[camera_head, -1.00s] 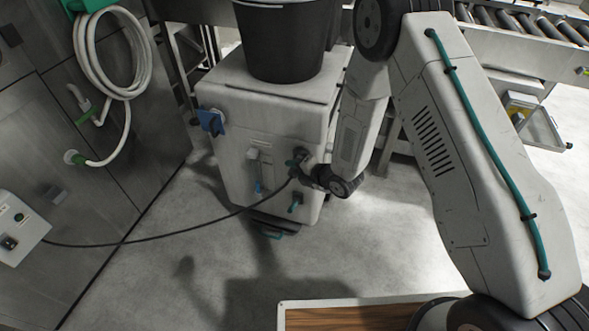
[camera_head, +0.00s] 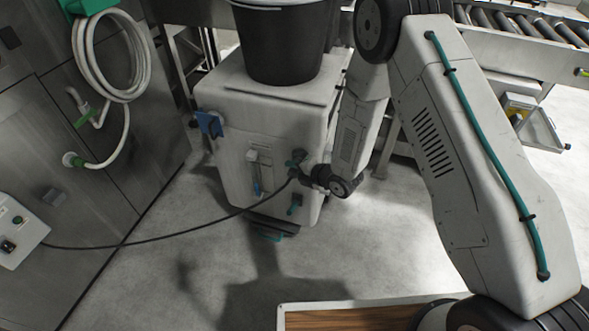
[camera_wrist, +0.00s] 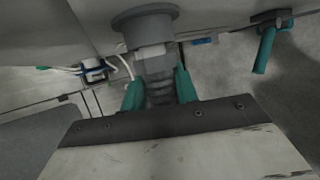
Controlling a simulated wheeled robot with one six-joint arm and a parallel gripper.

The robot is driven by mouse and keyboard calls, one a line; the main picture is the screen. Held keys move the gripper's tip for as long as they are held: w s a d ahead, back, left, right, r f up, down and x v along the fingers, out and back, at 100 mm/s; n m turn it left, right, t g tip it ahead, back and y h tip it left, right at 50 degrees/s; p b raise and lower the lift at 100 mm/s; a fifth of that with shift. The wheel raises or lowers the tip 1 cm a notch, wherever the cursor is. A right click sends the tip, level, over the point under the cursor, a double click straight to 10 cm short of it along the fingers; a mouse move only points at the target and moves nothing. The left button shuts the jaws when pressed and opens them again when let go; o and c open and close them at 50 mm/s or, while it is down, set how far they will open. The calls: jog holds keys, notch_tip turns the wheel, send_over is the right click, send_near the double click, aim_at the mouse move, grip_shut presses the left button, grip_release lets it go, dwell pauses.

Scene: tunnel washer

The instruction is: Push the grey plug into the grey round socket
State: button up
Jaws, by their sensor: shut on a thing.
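The grey plug (camera_wrist: 154,65) sits between the two teal fingertips of my gripper (camera_wrist: 160,92), which is shut on it. In the wrist view its ribbed tail lies between the fingers and its front points at the grey round socket (camera_wrist: 145,20). The plug's front appears to meet the socket's flange; how deep it sits is hidden. In the head view my gripper (camera_head: 300,172) is at the front of the white cabinet (camera_head: 235,130), mostly hidden by my wrist. A dark cable (camera_head: 180,232) runs from there to the left.
A teal-handled valve (camera_wrist: 265,48) stands right of the socket. A blue part (camera_head: 210,123) is on the cabinet's left corner. A black bucket (camera_head: 283,45) stands on top. The cable ends at a control box (camera_head: 18,230) at far left. The floor in front is clear.

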jog(key=o, duration=1.1)
jog(key=shift+d, duration=0.1)
